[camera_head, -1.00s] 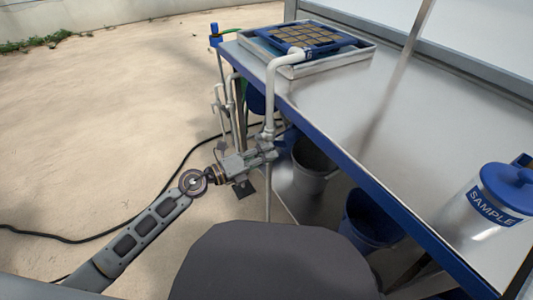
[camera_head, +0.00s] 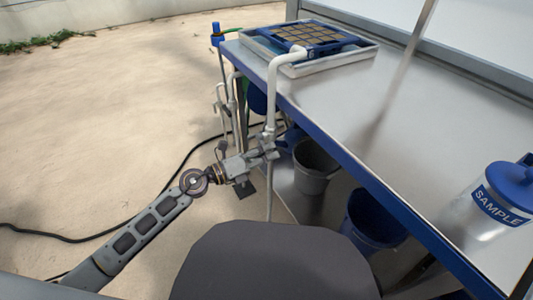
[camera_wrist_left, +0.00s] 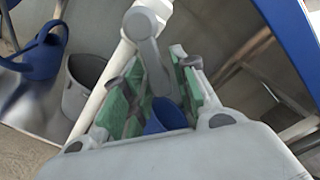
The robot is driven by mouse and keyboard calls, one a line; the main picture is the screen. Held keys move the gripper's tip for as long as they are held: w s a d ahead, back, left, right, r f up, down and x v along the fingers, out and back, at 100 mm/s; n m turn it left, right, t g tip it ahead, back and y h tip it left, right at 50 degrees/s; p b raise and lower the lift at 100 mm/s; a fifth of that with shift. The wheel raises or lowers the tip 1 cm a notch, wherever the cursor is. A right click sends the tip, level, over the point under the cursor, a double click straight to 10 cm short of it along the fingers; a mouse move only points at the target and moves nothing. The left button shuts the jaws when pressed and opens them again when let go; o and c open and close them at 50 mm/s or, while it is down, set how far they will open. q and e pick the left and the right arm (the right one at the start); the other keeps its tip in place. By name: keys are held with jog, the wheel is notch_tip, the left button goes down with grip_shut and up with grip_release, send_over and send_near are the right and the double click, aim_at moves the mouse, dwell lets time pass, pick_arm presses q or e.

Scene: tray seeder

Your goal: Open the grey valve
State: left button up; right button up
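The grey valve shows in the left wrist view as a grey lever handle (camera_wrist_left: 152,62) with a rounded hub at the white pipe (camera_wrist_left: 98,95). In the head view the white pipe (camera_head: 271,95) runs down beside the table's left edge, and the gripper largely hides the valve there. My left gripper (camera_head: 266,151) is at the lower part of this pipe. In the left wrist view my left gripper (camera_wrist_left: 158,82) has its green-padded fingers apart, one on each side of the lever, with gaps visible. My right gripper is not in view.
The metal table (camera_head: 385,105) has a blue edge and fills the right side. It carries a seed tray (camera_head: 292,40) and a SAMPLE jar (camera_head: 500,198). A grey bucket (camera_head: 313,180) and a blue bucket (camera_head: 365,232) stand below. A black hose (camera_head: 105,232) lies on the open floor.

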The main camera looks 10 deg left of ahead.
pick_arm(q)
jog(key=shift+o, duration=0.6)
jog(key=v, duration=1.2)
dwell(0.6)
jog(key=shift+r, duration=0.1)
dwell(0.4)
